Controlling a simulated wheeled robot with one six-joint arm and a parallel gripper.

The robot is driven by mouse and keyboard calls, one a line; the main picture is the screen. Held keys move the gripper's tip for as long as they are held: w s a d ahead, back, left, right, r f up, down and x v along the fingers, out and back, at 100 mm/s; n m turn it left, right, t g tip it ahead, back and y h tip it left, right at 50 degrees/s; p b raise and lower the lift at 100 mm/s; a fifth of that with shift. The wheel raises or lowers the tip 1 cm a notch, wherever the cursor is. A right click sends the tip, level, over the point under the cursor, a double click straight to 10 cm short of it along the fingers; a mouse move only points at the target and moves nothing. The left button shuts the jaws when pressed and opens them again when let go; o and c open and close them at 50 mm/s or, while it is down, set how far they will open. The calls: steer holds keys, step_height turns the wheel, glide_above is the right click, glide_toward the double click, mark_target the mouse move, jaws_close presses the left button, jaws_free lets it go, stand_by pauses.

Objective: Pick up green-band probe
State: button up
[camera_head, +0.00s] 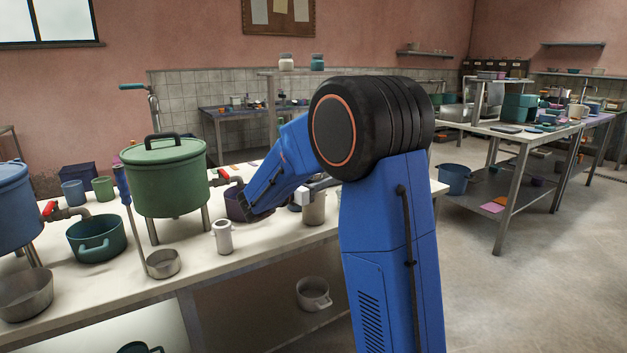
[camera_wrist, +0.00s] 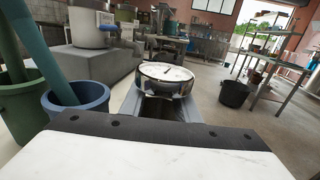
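I cannot pick out a green band in either view. In the wrist view, a round white dial with a dark needle and shiny rim (camera_wrist: 165,78) sits at the far end of my gripper (camera_wrist: 164,104), in line with its grey fingers. A dark gap shows between the fingers. I cannot tell whether they touch the dial. In the head view, my blue arm reaches over the white-topped bench (camera_head: 262,262), and hides most of my gripper near a grey canister (camera_head: 314,210) and a dark purple pot (camera_head: 234,205).
A green lidded pot (camera_head: 165,180) stands on legs left of my arm. In the wrist view, a blue container (camera_wrist: 75,112) holding a teal rod is close at left.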

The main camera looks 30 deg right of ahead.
jaws_close()
